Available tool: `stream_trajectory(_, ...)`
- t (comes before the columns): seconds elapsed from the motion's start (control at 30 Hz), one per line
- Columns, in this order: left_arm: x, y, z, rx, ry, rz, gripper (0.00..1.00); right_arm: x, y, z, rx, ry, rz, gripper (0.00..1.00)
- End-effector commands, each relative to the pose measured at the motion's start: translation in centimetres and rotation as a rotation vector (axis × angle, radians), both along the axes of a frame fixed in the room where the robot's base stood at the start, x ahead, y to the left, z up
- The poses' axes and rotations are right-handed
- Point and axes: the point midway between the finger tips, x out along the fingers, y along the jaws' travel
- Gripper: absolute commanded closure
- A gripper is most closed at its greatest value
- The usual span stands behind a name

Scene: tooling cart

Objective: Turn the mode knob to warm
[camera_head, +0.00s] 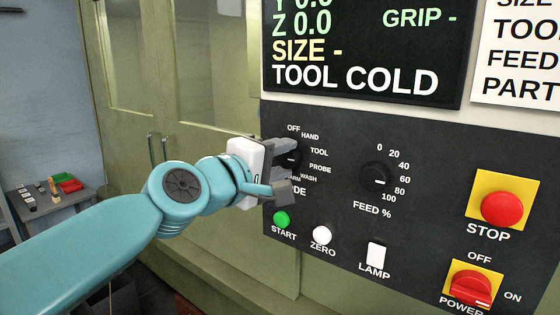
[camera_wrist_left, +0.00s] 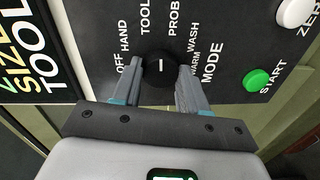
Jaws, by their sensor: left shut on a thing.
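The black mode knob (camera_head: 291,158) sits on the dark control panel, partly hidden by my left gripper (camera_head: 284,170). In the left wrist view the knob (camera_wrist_left: 160,72) is between the two grey fingers of my left gripper (camera_wrist_left: 161,80), which is shut on it. The knob's white mark points between the TOOL and PROBE labels. The WARM label (camera_wrist_left: 195,64) shows beside one finger in the wrist view and is partly covered in the head view. My right gripper is not in view.
The feed knob (camera_head: 375,178) is to the right. Below are the green start button (camera_head: 281,219), white zero button (camera_head: 322,235) and lamp switch (camera_head: 375,255). The red stop button (camera_head: 502,208) and power knob (camera_head: 472,289) are farther right. A display (camera_head: 360,45) above reads TOOL COLD.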

Motion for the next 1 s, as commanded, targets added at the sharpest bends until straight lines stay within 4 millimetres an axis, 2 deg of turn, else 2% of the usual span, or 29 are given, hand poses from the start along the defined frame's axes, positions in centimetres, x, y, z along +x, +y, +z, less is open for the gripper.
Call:
stream_trajectory(0.57, -0.1, -0.2, -0.5, 0.445, -0.316, -0.006, 0.88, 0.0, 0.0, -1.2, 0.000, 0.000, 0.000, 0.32)
stream_trajectory(1.0, -0.1, -0.3, -0.7, 0.783, -0.561, -0.007, 0.88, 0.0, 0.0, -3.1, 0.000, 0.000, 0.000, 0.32)
